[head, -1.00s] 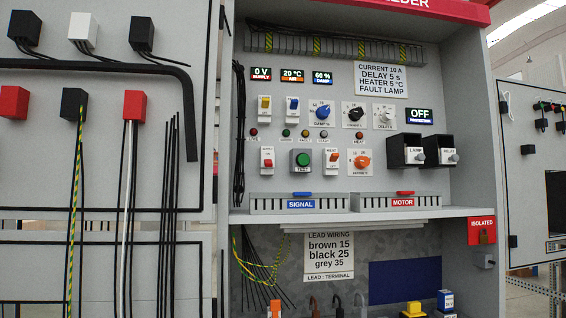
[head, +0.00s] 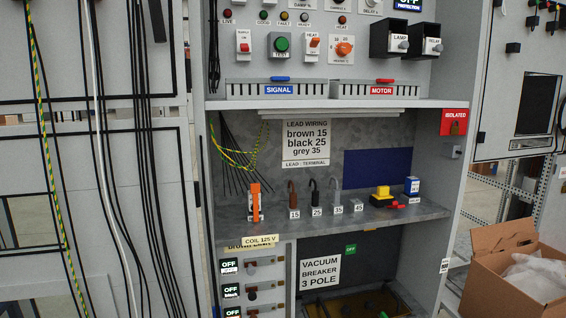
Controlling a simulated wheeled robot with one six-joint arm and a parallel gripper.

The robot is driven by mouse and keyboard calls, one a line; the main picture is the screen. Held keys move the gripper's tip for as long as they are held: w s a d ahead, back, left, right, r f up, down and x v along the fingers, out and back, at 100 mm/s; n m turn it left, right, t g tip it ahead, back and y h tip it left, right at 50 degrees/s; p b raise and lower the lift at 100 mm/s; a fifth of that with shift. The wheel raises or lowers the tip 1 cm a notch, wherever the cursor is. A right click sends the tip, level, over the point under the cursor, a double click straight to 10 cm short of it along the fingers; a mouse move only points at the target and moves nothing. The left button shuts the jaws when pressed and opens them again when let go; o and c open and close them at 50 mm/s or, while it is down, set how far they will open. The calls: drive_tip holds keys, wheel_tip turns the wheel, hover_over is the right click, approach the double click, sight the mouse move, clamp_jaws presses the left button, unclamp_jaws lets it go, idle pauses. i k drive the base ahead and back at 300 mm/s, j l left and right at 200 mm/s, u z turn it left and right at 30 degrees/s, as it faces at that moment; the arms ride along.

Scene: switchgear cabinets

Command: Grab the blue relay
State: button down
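The blue relay (head: 412,186) is a small blue block with a white label on its front. It stands upright at the right end of the grey shelf (head: 350,217) inside the cabinet, in the head view. A small white tag sits on the shelf edge below it. Nothing blocks the view of it. My gripper is not in view.
Left of the relay stand a yellow and black device (head: 382,194) with a red piece beside it, and brown, black and grey leads (head: 335,192). An orange-handled tool (head: 255,202) stands further left. A cardboard box (head: 515,270) sits low at right.

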sight(412, 186)
drive_tip(key=z, duration=1.1)
